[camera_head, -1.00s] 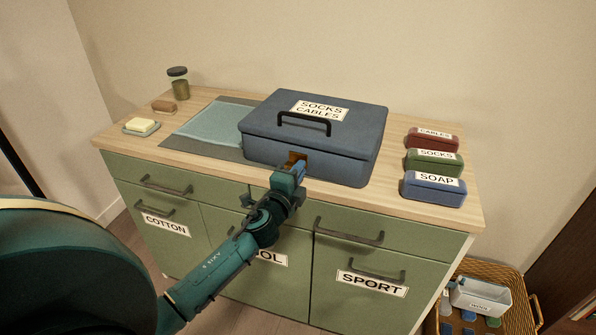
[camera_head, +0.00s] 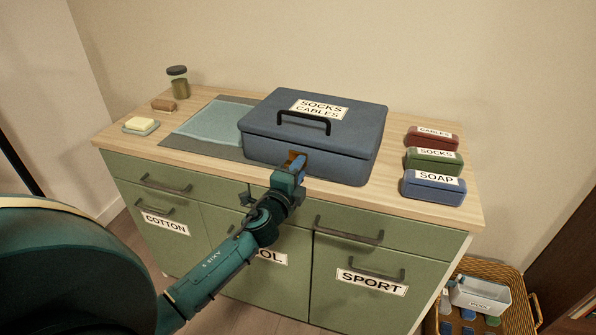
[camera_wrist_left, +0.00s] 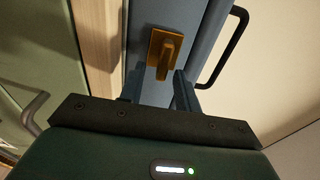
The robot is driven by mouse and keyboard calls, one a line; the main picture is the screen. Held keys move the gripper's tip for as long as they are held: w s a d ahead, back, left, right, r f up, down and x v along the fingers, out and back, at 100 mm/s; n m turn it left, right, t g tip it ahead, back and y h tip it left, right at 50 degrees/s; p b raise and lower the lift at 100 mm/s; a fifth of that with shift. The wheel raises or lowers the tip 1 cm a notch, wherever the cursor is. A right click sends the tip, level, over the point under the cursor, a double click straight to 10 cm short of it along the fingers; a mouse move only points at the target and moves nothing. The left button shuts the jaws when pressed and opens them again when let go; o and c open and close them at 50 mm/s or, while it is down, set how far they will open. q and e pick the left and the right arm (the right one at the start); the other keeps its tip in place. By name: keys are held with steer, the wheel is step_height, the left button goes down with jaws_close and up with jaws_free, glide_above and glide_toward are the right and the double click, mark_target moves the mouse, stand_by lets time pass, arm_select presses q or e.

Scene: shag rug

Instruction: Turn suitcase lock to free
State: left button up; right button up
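The closed blue-grey suitcase (camera_head: 260,150) stands on the wooden counter, with a dark handle and a SOCKS CABLES label on its lid. Its brass lock (camera_wrist_left: 160,42) is on the front face. In the left wrist view the lock's knob points towards my left gripper (camera_wrist_left: 160,82), with its end near the gap between the fingertips. The fingers are apart, one on each side of the knob, and I see no clear contact. In the head view my left gripper (camera_head: 297,166) is at the suitcase front and partly hides the lock. My right gripper is not in view.
Red, green and blue labelled cases (camera_head: 433,187) lie to the right of the suitcase. A blue cloth (camera_head: 213,125), soap dish (camera_head: 141,126), brown block (camera_head: 163,105) and jar (camera_head: 178,82) are to the left. Drawer handles (camera_head: 349,231) stick out below. A wicker basket (camera_head: 515,318) stands on the floor.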

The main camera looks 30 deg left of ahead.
arm_select(q)
steer(key=s+d+b, duration=0.1)
steer(key=s+d, duration=0.1)
steer(key=s, duration=1.1)
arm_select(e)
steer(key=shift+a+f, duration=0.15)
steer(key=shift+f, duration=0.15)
arm_select(q)
steer(key=shift+d, duration=0.1)
